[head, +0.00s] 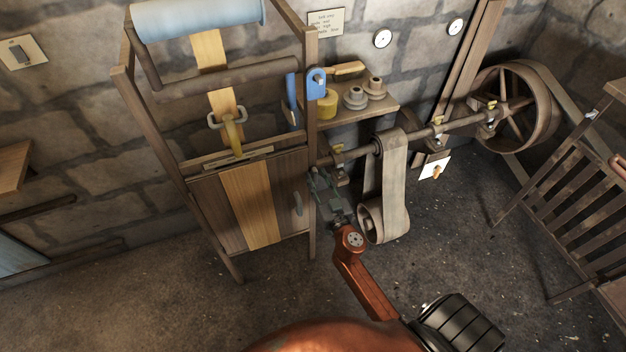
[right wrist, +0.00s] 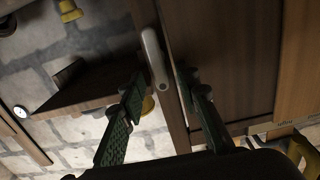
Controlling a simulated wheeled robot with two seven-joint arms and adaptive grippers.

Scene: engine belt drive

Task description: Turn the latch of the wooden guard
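The wooden guard (head: 250,205), a panel of dark boards with a lighter middle board, stands upright in a wooden frame in the head view. Its latch (head: 298,203) is a small grey bar near the panel's right edge, roughly upright. My right gripper (head: 322,182) is just right of the latch and the frame post. In the right wrist view the fingers of my right gripper (right wrist: 160,82) are apart, with the pale latch (right wrist: 155,60) showing between and beyond them. I see no clear contact. My left gripper is not in view.
A flat belt (head: 394,185) hangs from the shaft (head: 430,133) close right of my gripper. A shelf (head: 375,110) with pulleys is above, behind the post. A large wheel (head: 545,110) and slatted wooden rack (head: 590,210) stand at right. Floor in front is clear.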

